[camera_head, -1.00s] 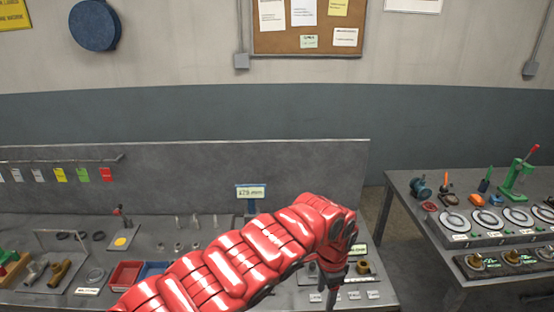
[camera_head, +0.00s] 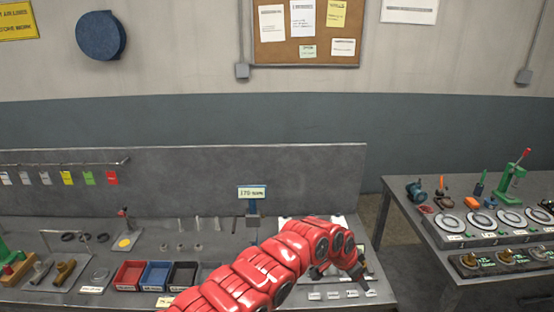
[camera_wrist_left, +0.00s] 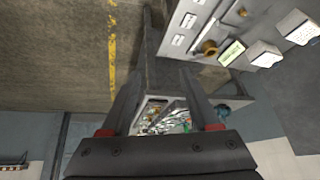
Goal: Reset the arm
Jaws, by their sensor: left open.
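My red left arm comes in from the bottom of the head view and reaches over the front bench, bending down at its end. My left gripper (camera_head: 367,288) is small and dark there, low over the right end of the bench. In the left wrist view its two dark fingers (camera_wrist_left: 162,85) are spread wide with nothing between them. It is open and empty. My right gripper is in neither view.
A second table (camera_head: 400,186) at right holds a green press (camera_head: 513,178). Floor shows between them.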

